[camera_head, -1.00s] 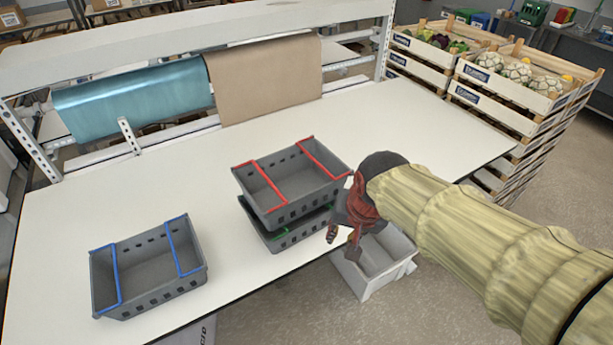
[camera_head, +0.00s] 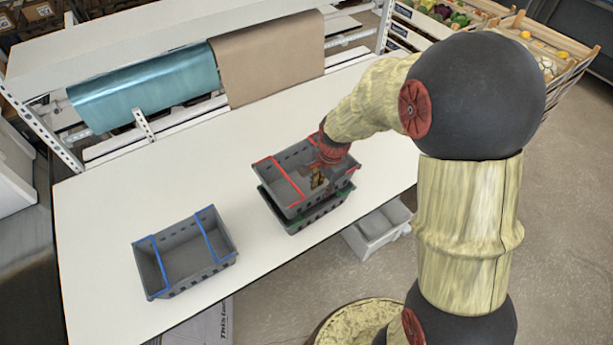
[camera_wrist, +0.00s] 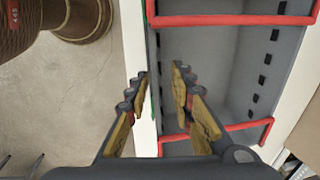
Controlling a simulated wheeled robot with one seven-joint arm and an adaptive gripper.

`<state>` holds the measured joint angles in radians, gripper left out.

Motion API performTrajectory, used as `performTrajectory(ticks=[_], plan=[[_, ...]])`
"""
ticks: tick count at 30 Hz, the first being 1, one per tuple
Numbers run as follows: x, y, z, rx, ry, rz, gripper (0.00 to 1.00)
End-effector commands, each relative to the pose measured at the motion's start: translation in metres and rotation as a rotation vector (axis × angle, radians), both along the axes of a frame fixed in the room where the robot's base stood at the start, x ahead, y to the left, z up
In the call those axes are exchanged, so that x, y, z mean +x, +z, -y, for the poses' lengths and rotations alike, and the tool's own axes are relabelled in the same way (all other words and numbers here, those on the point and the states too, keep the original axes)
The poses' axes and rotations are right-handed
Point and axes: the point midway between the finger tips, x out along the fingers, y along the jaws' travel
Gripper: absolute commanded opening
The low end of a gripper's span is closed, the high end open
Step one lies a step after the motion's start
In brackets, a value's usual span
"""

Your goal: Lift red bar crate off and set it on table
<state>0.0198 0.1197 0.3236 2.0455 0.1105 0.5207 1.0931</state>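The red bar crate (camera_head: 297,210) is grey with two red bars and sits stacked on the green bar crate (camera_head: 308,222) at the table's front edge. The lower crate is mostly hidden. My gripper (camera_head: 318,180) is over the near right part of the red bar crate, covering part of it in the head view. In the wrist view my gripper (camera_wrist: 160,75) is open, one finger over the crate's inside (camera_wrist: 205,60) and the other outside its long wall. I cannot tell whether the fingers touch the wall. The white table (camera_head: 110,210) bears both crates.
A grey crate with blue bars (camera_head: 185,255) stands on the table to the left. Clear table lies behind and between the crates. A rack with teal (camera_head: 145,88) and brown (camera_head: 268,70) rolls stands at the back. A pale bin (camera_head: 375,232) is below the front edge.

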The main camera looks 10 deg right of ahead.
Motion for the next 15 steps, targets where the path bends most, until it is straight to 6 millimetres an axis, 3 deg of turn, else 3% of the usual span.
performTrajectory(ticks=[15], plan=[[0.006,-0.061,0.003,-0.001,0.002,-0.003,0.23]])
